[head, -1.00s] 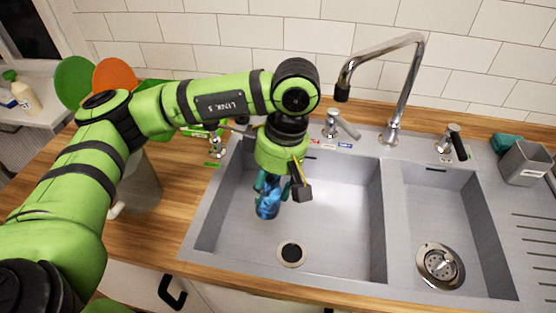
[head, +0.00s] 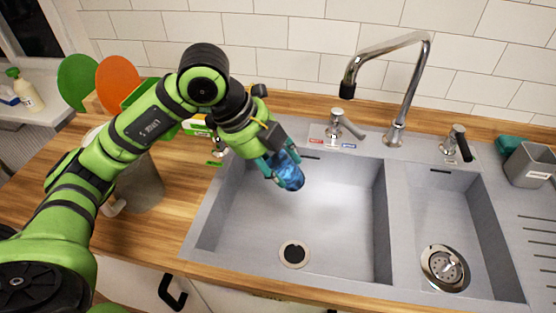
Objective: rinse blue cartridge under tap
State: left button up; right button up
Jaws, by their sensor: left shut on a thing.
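My left gripper (head: 272,160) comes in from the left and is shut on the blue cartridge (head: 290,175). The cartridge is dark blue, tilted, and held above the back left part of the large sink basin (head: 330,235). The fingers hide part of it. The chrome tap (head: 420,75) stands behind the sink, its spout arching left with a black tip (head: 347,90). The cartridge is to the left of and nearer than the spout, not under it. No water stream shows. My right gripper is not in view.
Two tap levers (head: 343,122) (head: 457,143) stand on the sink's back rim. A small basin (head: 440,215) lies to the right, with a grey caddy (head: 530,165) beyond. Green and orange boards and a grey container (head: 140,188) stand left on the wooden counter.

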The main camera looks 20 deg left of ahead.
pick_arm(q)
jog(key=shift+w+r+n+t, duration=0.15)
jog(key=shift+n+t, duration=0.35)
jog(key=shift+n, duration=0.4)
jog(key=shift+w+n+y, duration=0.15)
jog(key=shift+n+y, duration=0.15)
jog(key=shift+w+d+f, duration=0.1)
jog(key=shift+w+d, duration=0.2)
jog(key=shift+w, duration=0.25)
jog(key=shift+w+d+f, duration=0.15)
jog(key=shift+w+d, duration=0.1)
jog(key=shift+w, duration=0.35)
jog(key=shift+w+d+f, duration=0.1)
jog(key=shift+w+d, duration=0.2)
jog(key=shift+w, duration=0.25)
jog(key=w+d+f, duration=0.2)
jog(key=w+d, duration=0.2)
jog(key=w, duration=0.4)
jog(key=shift+w+d, duration=0.2)
jog(key=shift+w, duration=0.2)
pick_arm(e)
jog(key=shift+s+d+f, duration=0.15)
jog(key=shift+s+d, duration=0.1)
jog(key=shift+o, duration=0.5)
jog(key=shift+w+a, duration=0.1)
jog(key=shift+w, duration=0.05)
